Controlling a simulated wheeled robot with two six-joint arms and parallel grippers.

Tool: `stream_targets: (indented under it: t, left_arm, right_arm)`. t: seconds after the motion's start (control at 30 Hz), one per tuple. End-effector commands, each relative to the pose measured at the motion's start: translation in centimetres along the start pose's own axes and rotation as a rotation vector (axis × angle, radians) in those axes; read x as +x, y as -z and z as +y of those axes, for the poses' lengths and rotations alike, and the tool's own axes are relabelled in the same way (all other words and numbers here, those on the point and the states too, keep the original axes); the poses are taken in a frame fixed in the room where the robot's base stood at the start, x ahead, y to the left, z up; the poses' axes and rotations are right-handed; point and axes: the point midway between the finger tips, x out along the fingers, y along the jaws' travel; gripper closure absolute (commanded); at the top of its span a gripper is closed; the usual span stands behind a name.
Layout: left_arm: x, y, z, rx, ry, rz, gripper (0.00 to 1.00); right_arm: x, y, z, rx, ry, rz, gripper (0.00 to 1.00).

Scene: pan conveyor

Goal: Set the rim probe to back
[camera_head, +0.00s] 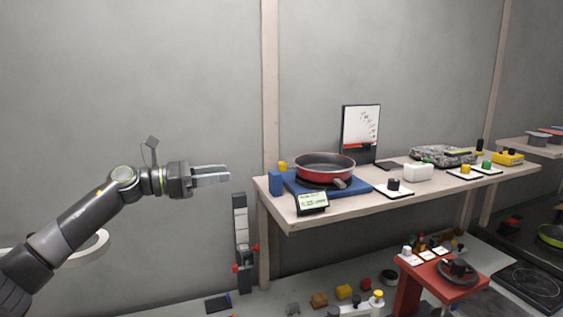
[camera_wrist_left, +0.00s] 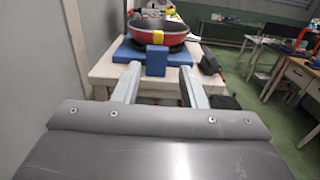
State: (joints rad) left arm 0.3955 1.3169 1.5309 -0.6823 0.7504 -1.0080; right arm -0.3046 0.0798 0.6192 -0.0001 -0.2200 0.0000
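The red pan (camera_head: 325,169) with a dark inside sits on a blue base (camera_head: 356,186) at the left end of the wooden table. A small yellow piece (camera_head: 283,166) stands beside the pan's rim, with a blue block (camera_head: 275,183) below it at the table's left edge. In the left wrist view the yellow piece (camera_wrist_left: 158,37) and blue block (camera_wrist_left: 155,62) lie straight ahead. I cannot tell for sure which part is the rim probe. My left gripper (camera_head: 229,174) is open and empty, left of the block and apart from it. My right gripper is not seen.
A small display (camera_head: 312,201) stands at the table's front edge. A black knob on a white plate (camera_head: 393,187) is right of the pan. A board (camera_head: 361,132) stands behind. A red stand (camera_head: 440,285) is below. Free air lies left of the table.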

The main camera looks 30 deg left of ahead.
Motion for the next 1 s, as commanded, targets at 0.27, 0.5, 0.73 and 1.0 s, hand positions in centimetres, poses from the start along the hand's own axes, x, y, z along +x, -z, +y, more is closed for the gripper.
stream_targets:
  t: [0.27, 0.5, 0.73, 1.0]
  left_arm:
    - [3.4, -0.5, 0.0, -0.003, 0.002, -0.005, 0.62]
    - [6.8, -0.5, -0.1, -0.004, 0.002, -0.005, 0.62]
    - [10.2, -0.6, -0.1, -0.004, 0.001, -0.005, 0.62]
    - [14.2, -0.4, 0.0, -0.005, 0.001, -0.003, 0.62]
  right_arm:
    - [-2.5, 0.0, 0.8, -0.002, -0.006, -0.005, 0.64]
    - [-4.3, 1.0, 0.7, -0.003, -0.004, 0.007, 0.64]
    - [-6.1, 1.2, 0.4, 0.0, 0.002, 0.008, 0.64]
    - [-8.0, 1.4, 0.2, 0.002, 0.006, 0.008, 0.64]
